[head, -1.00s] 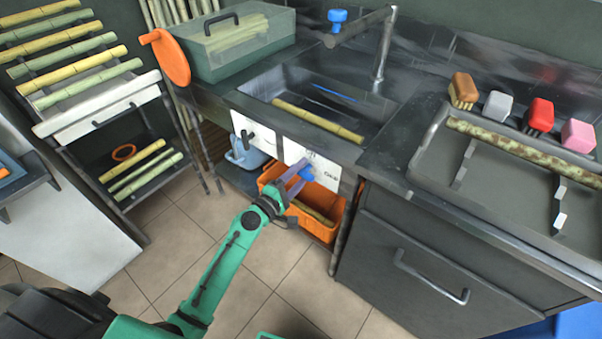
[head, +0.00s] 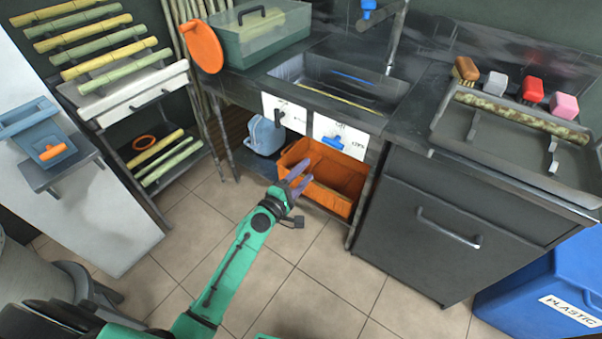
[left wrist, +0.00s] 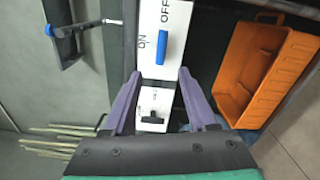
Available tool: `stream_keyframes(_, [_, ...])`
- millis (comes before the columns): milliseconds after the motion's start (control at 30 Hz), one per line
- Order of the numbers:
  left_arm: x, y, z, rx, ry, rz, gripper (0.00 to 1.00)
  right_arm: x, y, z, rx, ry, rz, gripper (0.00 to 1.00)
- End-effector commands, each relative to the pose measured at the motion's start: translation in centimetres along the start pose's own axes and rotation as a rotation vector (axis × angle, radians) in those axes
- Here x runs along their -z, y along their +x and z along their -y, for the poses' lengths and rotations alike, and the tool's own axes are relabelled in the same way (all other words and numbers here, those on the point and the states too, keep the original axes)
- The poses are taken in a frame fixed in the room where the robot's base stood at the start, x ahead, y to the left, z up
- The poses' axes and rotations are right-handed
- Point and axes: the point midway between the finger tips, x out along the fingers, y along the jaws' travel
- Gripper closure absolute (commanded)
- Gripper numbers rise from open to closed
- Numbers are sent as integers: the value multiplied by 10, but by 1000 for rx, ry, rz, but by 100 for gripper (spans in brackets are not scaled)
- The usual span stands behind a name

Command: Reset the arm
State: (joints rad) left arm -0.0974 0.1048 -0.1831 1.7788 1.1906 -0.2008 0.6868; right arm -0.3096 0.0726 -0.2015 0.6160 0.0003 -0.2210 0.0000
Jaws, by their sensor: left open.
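My left gripper (head: 301,177) has purple fingers and is open and empty, in front of the orange bin under the counter. In the left wrist view its fingertips (left wrist: 160,73) are apart, with the white switch panels beyond them. The blue switch handle (head: 333,142) sits on a white panel marked ON and OFF; it also shows in the left wrist view (left wrist: 162,47). The gripper is apart from it. A second white panel with a black handle (head: 279,118) is to its left. My right gripper is not in view.
The orange bin (head: 348,209) looks empty and stands below the sink (head: 300,68). A cane rack (head: 88,100) is at left, a drawer cabinet (head: 378,238) at right, and a blue plastic bin (head: 490,300) beyond it. The tiled floor is open in front.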

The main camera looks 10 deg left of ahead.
Motion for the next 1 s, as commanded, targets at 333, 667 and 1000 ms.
stream_keyframes(333, [0,0,0,1,0,0,42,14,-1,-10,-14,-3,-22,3])
stream_keyframes(667, [45,-90,152,502,477,-23,42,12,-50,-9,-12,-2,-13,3])
stream_keyframes(1000, [50,-370,296,1232,1155,560,42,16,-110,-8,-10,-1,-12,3])
